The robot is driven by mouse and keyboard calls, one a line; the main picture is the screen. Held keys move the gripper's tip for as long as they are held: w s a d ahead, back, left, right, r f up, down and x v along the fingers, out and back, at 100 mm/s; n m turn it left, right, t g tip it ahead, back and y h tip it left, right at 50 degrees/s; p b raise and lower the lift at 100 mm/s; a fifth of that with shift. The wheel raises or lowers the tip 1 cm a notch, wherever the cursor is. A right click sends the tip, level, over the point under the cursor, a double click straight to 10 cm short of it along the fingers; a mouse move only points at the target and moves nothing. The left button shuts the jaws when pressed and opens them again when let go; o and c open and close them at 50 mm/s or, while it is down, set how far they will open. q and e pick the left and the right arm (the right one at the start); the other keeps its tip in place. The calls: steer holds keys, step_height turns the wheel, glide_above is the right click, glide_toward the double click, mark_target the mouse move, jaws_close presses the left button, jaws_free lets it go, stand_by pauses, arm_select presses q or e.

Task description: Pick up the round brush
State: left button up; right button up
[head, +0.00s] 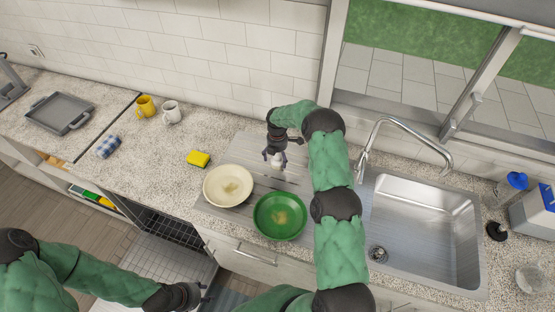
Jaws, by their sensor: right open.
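A small whitish object (276,163), which may be the round brush, is on the grey drainboard (235,150) behind the plates. My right gripper (274,156) points down over it with its fingers open on either side. Whether they touch it cannot be told, and the gripper hides its upper part. My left gripper (203,294) is low in front of the counter, far from it; its fingers are too small to read.
A cream plate (228,185) and a green plate (280,216) are just in front of the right gripper. A yellow sponge (198,158) is to the left. A sink (425,225) with a tall faucet (400,125) is to the right. An open dishwasher (165,225) is below the counter.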

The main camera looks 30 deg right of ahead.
steer(key=shift+f, duration=0.6)
steer(key=c, duration=1.3)
steer(key=shift+r, duration=0.35)
step_height(320, 180, up, 3)
steer(key=shift+s+f+b, duration=0.1)
steer(key=shift+s+b, duration=0.05)
steer(key=shift+b, duration=0.2)
steer(key=s+a+r+b, duration=0.1)
steer(key=s+r, duration=0.8)
steer(key=s, duration=0.4)
steer(key=shift+s+r, duration=0.25)
steer(key=shift+s, duration=0.05)
